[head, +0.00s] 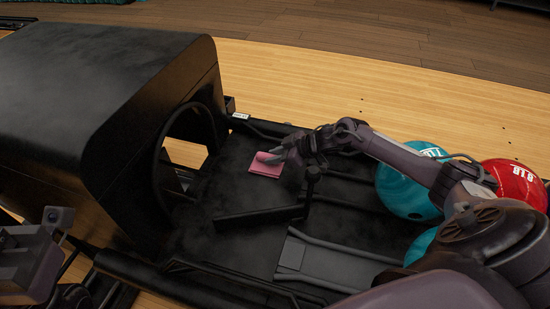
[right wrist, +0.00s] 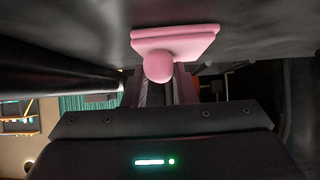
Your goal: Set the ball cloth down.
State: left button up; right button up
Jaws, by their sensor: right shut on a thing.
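The pink ball cloth (head: 266,162) lies flat against the black bed of the ball return (head: 235,184), near the round opening of the hood. My right gripper (head: 281,156) reaches in from the right and is shut on the cloth. In the right wrist view the cloth (right wrist: 175,42) is a folded pad with a rounded bulge between the fingers (right wrist: 162,88), close to the dark surface. I cannot tell whether its whole underside touches that surface. My left gripper (head: 40,260) is at the lower left edge, partly cut off, and its jaws do not show clearly.
The black hood (head: 100,85) stands left of the cloth. A black bar (head: 258,216) crosses the bed just in front of it. Teal balls (head: 405,190) and a red ball (head: 515,180) sit on the right, partly behind my right arm. The bed around the cloth is bare.

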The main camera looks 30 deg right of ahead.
jog(key=shift+r, duration=0.15)
jog(key=shift+f, duration=0.25)
jog(key=o, duration=1)
jog(key=shift+c, duration=0.2)
jog(key=shift+r, duration=0.15)
